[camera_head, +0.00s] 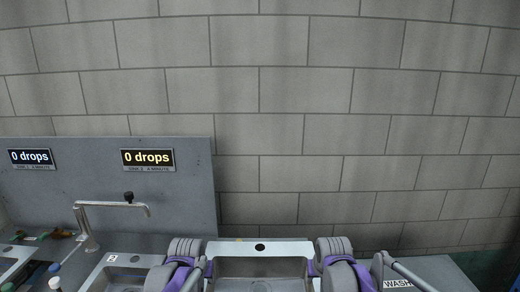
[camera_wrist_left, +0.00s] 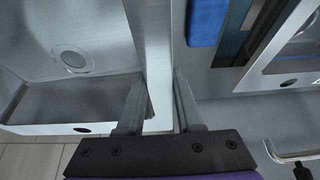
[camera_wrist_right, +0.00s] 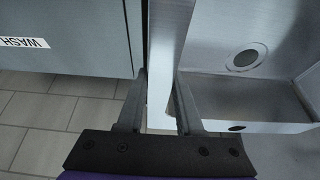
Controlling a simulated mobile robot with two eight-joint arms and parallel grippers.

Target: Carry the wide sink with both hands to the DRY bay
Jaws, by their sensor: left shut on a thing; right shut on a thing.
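The wide sink (camera_head: 262,247) is a grey metal basin between my two arms at the bottom of the head view. Its drain and inner wall show in the left wrist view (camera_wrist_left: 75,100) and the right wrist view (camera_wrist_right: 265,100). My left gripper (camera_wrist_left: 157,112) is shut on one side wall of the sink. My right gripper (camera_wrist_right: 160,112) is shut on the opposite side wall. In the head view the fingertips are hidden by my wrists. No DRY label shows in any view.
A grey WASH surface (camera_wrist_right: 65,30) lies just right of the sink. At left are a tap (camera_head: 110,205), a smaller sink (camera_head: 118,259) and a panel with two "0 drops" signs (camera_head: 148,157). A blue block (camera_wrist_left: 208,18) lies beside my left gripper. Tiled floor (camera_wrist_right: 60,120) shows below.

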